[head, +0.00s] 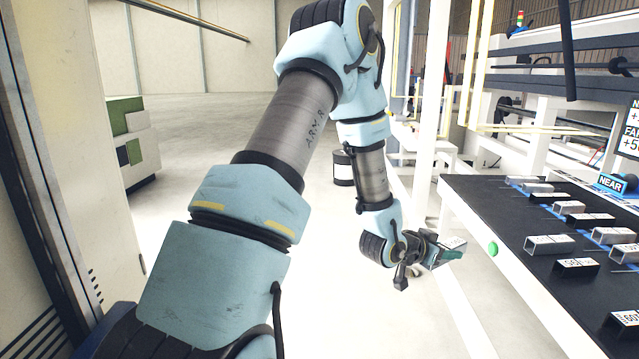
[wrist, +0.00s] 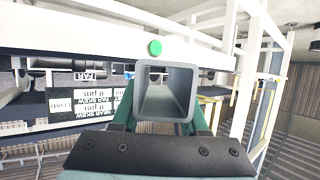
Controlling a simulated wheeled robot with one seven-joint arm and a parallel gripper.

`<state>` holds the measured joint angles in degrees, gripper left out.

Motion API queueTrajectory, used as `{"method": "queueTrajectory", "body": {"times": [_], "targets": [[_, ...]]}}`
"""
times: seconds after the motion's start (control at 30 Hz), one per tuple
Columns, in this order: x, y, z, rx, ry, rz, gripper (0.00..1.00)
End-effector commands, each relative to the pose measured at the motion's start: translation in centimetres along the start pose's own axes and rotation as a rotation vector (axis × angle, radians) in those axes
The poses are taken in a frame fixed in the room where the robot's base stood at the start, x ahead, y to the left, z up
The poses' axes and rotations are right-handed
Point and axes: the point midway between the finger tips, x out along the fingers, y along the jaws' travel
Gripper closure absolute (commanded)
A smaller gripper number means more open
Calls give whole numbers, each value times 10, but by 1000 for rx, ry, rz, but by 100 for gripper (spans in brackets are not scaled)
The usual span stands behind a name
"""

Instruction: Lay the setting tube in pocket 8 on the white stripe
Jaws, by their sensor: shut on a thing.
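My gripper (head: 447,254) hangs in free air, left of the black bench top and a little off its white front edge. It is shut on the setting tube (head: 455,243), a grey square hollow tube. In the wrist view the tube (wrist: 181,88) sits between the green fingers of my gripper (wrist: 165,112), with its open end towards the camera. On the black bench top (head: 484,206) several similar grey tubes lie in rows beside small black label blocks. I cannot make out which place is pocket 8, and no white stripe can be told apart.
A green round button (head: 493,249) is on the bench's white front edge; it also shows in the wrist view (wrist: 155,47). A blue NEAR sign (head: 611,184) and a display (head: 629,132) stand at the right. White posts rise behind the bench. The floor left of it is open.

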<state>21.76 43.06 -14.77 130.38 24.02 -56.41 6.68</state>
Motion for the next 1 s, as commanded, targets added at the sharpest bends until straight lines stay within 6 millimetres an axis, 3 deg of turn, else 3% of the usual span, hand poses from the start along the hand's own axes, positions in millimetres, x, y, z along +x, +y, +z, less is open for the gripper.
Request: {"method": "queueTrajectory", "body": {"times": [0.03, 0.2, 0.37, 0.5, 0.63, 0.8, 0.9, 1.0], "targets": [[-6, -24, 17, -30, -5, -68, 100], [-36, -100, 69, -123, -6, -298, 100], [-79, -161, 118, -207, -5, -502, 100], [-126, -207, 159, -277, -5, -670, 100], [-170, -238, 190, -329, -3, -800, 100], [-214, -260, 215, -376, 0, -908, 100], [-228, -266, 222, -388, 0, -941, 100], [-240, -259, 223, -396, -1, -953, 100]]}}
